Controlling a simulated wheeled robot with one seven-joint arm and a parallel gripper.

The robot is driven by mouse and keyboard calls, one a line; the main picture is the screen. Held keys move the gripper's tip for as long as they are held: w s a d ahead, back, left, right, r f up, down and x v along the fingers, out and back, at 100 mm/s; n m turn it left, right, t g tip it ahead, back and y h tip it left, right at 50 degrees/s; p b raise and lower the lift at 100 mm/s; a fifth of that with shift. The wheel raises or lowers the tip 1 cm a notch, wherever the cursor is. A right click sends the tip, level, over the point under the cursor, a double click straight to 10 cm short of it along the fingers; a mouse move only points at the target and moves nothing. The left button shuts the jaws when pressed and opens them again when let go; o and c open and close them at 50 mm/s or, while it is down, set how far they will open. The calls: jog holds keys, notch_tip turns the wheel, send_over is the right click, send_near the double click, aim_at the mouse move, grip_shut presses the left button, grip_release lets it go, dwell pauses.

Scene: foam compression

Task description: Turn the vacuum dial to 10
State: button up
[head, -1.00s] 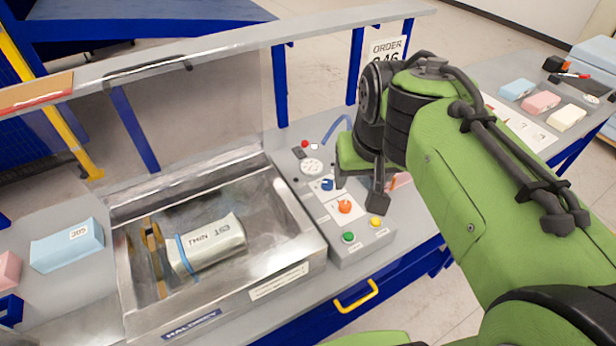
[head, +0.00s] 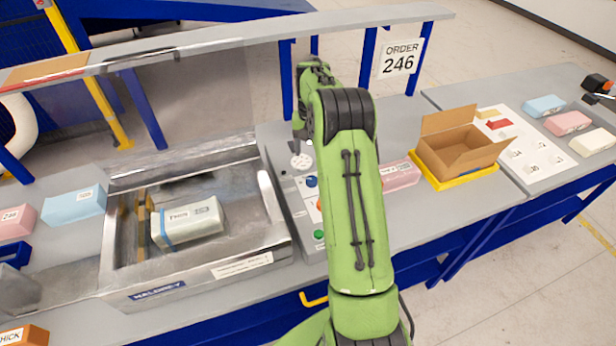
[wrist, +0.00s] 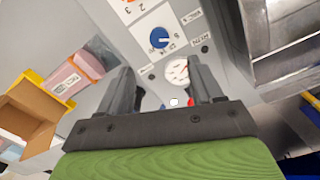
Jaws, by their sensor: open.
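A blue dial (head: 311,181) sits on the grey control panel beside the steel chamber. In the wrist view the blue dial (wrist: 160,38) has a white pointer mark and a printed scale too small to read surely. A round white gauge (wrist: 177,70) lies beside it and also shows in the head view (head: 302,161). My gripper (wrist: 162,75) is open and empty. Its fingers are spread above the panel, with the gauge between them and the blue dial beyond the tips. In the head view my gripper (head: 299,130) is mostly hidden behind the arm.
The steel chamber (head: 215,272) holds a labelled foam block (head: 190,222). A green button (head: 319,235) is partly covered by my arm. A pink block (head: 402,175) and an open cardboard box (head: 460,150) stand to the right. A shelf rail runs behind the panel.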

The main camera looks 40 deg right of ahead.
aim_at(311, 179)
notch_tip(311, 179, down, 13)
jog(key=shift+d+r+p, duration=0.1)
jog(key=shift+d+p, duration=0.05)
jog(key=shift+p, duration=0.35)
jog(key=c, duration=1.1)
jog(key=shift+m, duration=0.3)
jog(key=m+b, duration=0.3)
jog(key=shift+w, duration=0.1)
jog(key=shift+m+b, duration=0.95)
jog(key=shift+m, duration=1.35)
jog(key=shift+r, duration=0.1)
jog(key=o, duration=1.1)
